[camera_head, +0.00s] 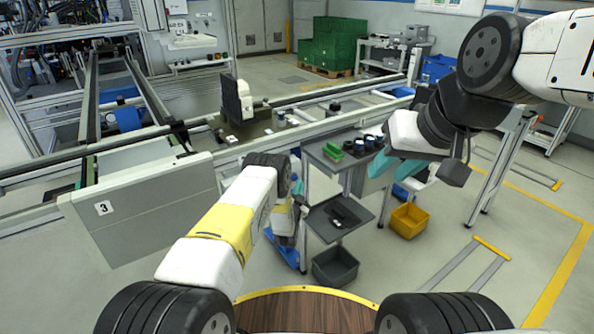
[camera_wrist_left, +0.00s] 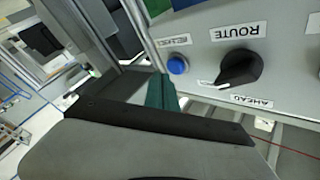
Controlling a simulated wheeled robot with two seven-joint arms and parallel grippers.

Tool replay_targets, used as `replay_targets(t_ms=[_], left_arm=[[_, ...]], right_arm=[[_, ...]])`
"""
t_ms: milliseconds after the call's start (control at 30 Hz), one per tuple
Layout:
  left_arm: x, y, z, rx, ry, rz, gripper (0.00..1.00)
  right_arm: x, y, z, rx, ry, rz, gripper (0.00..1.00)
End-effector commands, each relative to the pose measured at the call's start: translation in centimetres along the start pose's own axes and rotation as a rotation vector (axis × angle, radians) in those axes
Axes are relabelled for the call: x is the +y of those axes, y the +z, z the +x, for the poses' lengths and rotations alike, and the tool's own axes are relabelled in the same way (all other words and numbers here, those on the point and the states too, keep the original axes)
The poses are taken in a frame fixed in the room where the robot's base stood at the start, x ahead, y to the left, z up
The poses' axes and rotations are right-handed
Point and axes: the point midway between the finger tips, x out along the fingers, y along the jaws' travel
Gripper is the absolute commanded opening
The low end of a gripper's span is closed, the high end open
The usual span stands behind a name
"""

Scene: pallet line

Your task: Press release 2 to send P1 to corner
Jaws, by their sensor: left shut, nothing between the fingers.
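In the left wrist view a grey control panel (camera_wrist_left: 205,60) carries a round blue button (camera_wrist_left: 178,65) with a small label too unclear to read. Beside it is a black rotary knob (camera_wrist_left: 239,68) under the word ROUTE, with an AHEAD label on its other side. My left gripper (camera_wrist_left: 161,91) is shut and empty; its teal fingertips are close to the blue button, and contact cannot be told. A dark pallet (camera_head: 248,127) with a black upright piece sits on the conveyor in the head view; no P1 marking is readable. My right gripper (camera_head: 397,168) has its teal fingers apart.
A conveyor rail (camera_head: 330,127) crosses the scene. A grey panel marked 3 (camera_head: 140,215) hangs at its near left side. A yellow bin (camera_head: 410,220) and a dark bin (camera_head: 335,267) stand on the floor. Free floor lies at the right.

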Motion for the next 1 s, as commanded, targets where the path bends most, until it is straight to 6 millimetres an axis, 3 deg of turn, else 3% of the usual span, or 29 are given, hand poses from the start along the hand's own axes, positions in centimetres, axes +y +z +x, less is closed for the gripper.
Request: replay_targets(t_ms=[1000], left_arm=[[-0.46,0.47,0.58,-0.001,0.0,0.0,0.0]], right_arm=[[0.0,0.0,0.0,0.0,0.0,0.0,0.35]])
